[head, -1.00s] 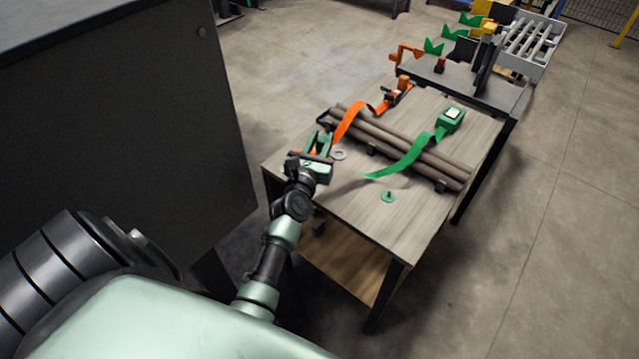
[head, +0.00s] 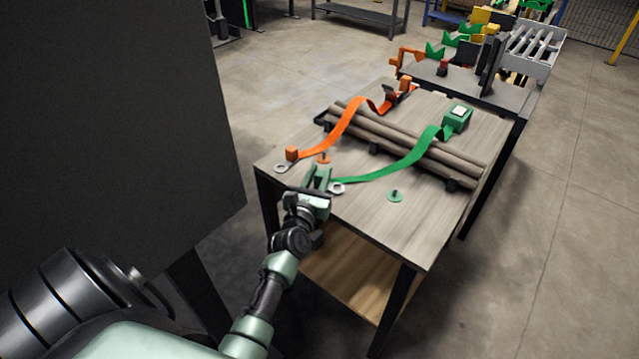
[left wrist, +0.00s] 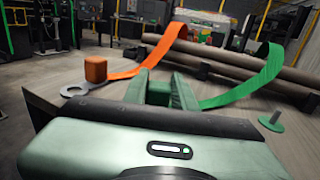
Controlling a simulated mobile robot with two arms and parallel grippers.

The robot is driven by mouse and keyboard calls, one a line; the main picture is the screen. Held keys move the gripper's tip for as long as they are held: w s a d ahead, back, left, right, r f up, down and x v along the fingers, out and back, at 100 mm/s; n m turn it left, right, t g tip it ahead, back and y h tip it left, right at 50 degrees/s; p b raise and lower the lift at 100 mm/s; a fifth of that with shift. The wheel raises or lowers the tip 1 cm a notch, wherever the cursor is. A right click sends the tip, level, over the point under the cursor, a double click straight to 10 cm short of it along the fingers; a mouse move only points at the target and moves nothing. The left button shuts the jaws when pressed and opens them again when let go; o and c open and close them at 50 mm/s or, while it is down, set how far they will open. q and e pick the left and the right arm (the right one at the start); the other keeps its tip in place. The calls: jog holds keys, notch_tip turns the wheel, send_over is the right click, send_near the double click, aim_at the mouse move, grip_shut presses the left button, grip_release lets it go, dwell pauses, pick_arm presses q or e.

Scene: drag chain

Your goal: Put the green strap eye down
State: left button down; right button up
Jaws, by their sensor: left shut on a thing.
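My left gripper (head: 318,178) is over the near left part of the wooden table, shut on the green block (left wrist: 158,93) at the end of the green strap (head: 405,163). The green strap eye, a grey ring (head: 337,188), shows just right of the fingers in the head view. Whether it touches the tabletop I cannot tell. The strap runs from it across the logs to a green ratchet box (head: 457,118). A green disc with a peg (head: 395,196) stands to the right, apart from the eye; it also shows in the left wrist view (left wrist: 271,121). My right gripper is not in view.
The orange strap (head: 345,125) ends in an orange block (head: 291,153) and grey ring (head: 282,168) at the table's left corner. An orange disc with a peg (head: 324,158) is close behind my gripper. Logs (head: 400,143) cross the table. The near right tabletop is clear.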

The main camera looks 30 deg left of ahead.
pick_arm(q)
jog(key=shift+f, duration=0.2)
jog(key=shift+f, duration=0.1)
jog(key=c, duration=1.1)
grip_release()
jog(key=shift+s, duration=0.1)
